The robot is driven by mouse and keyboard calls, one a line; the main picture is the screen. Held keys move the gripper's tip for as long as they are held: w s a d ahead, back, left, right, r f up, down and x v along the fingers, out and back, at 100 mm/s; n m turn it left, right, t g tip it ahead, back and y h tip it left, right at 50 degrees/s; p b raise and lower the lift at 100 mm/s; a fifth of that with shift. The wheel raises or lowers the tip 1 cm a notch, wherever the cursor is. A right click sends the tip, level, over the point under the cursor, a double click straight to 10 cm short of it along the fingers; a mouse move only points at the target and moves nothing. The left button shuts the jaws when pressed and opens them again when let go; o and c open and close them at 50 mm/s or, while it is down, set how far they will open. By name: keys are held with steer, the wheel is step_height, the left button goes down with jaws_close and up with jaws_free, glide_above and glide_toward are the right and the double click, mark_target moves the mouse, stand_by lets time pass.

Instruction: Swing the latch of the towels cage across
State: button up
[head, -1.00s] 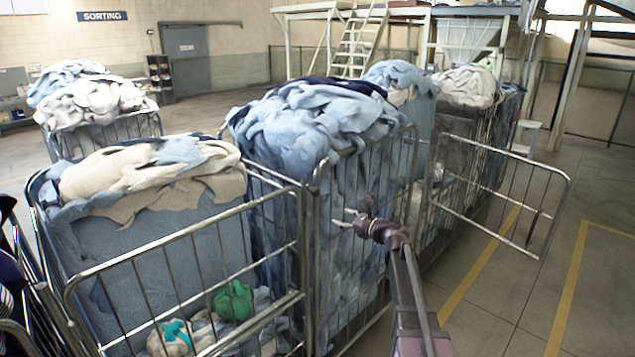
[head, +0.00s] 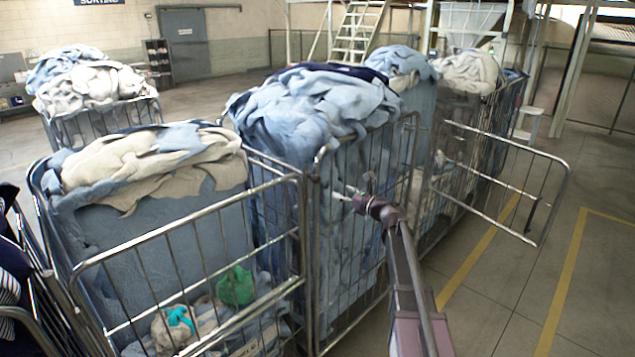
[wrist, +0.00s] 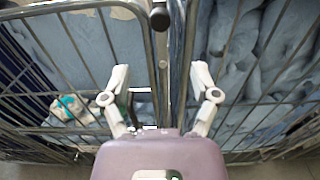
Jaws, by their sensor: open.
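A wire cage of pale blue towels (head: 310,105) stands in the middle of the head view. A second cage (head: 190,235), with beige and blue cloth, stands in front of it to the left. Their steel posts meet side by side, also in the wrist view (wrist: 185,45). A dark knob, seemingly part of a latch (wrist: 160,17), sits at the top between these posts in the wrist view. My gripper (head: 350,190) is open and empty in front of the posts. Its two fingers (wrist: 160,75) straddle the gap between the cages; I cannot tell whether they touch anything.
A wire gate (head: 500,185) swings out to the right from a cage farther back. A green bundle (head: 236,286) lies low in the front cage. Another loaded cage (head: 105,115) stands at the back left. Concrete floor with yellow lines (head: 565,290) is clear at right.

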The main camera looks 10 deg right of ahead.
mark_target(318, 181)
steer(key=x, duration=1.1)
steer(key=shift+w+a, duration=0.15)
steer(key=shift+w, duration=0.1)
jaws_close()
